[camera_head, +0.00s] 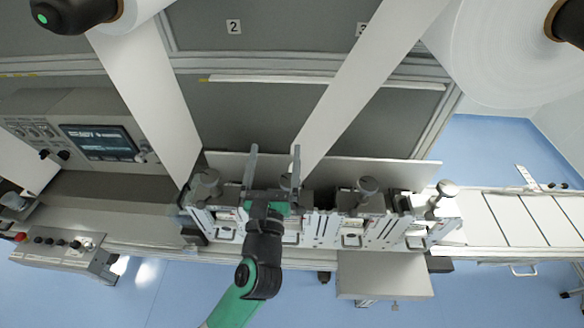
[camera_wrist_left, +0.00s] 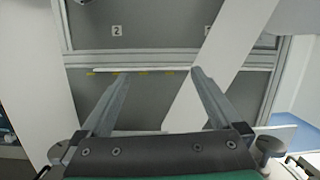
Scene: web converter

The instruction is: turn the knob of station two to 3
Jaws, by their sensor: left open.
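A row of grey round knobs tops the stations in the head view: far left (camera_head: 208,178), second (camera_head: 287,181), third (camera_head: 368,185) and far right (camera_head: 446,188). Which belongs to station two is not certain; no dial numbers are legible. My left gripper (camera_head: 274,152) is open and empty, its fingers spread over the second knob's area, partly hiding that station. In the left wrist view its fingers (camera_wrist_left: 161,74) point at the grey back panel with nothing between them. Knobs show beside the gripper body at left (camera_wrist_left: 57,152) and right (camera_wrist_left: 268,146). My right gripper is not in view.
A plate labelled 2 (camera_head: 233,27) is on the back panel. White webs run down at left (camera_head: 150,95) and centre (camera_head: 365,75), the centre one close to the right finger. A control screen (camera_head: 98,142) is at left, and a conveyor (camera_head: 515,217) is at right.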

